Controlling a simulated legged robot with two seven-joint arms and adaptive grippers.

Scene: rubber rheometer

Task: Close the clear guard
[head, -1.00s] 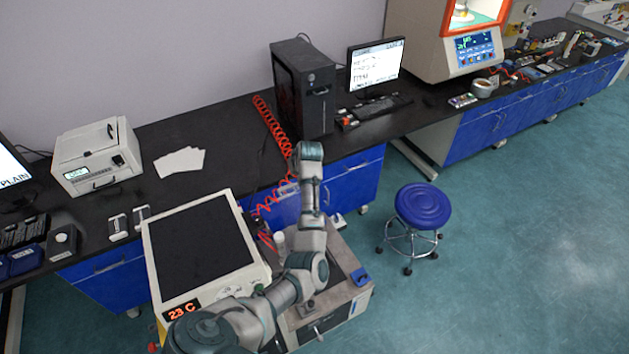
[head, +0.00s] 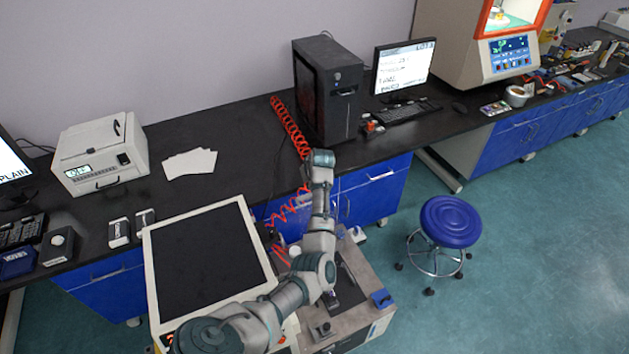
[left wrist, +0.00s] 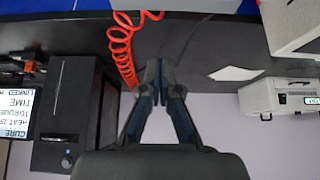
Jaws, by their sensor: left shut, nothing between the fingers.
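I cannot pick out the clear guard for certain. A beige machine (head: 452,45) with an orange-framed opening (head: 545,15) stands at the back right, its top cut off; whether a clear panel covers the opening cannot be told. My left arm (head: 318,240) rises over the near machine in the head view, and its gripper cannot be made out there. In the left wrist view my left gripper (left wrist: 159,80) has its fingertips together, empty, in front of the black bench and a red coiled hose. My right gripper is in neither view.
A white-framed machine (head: 150,270) and a grey metal unit (head: 375,318) stand close in front. A black computer tower (head: 325,90), monitor (head: 402,66), white box instrument (head: 98,155) and red coiled hose (head: 290,125) are on the bench. A blue stool (head: 450,220) stands on open floor.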

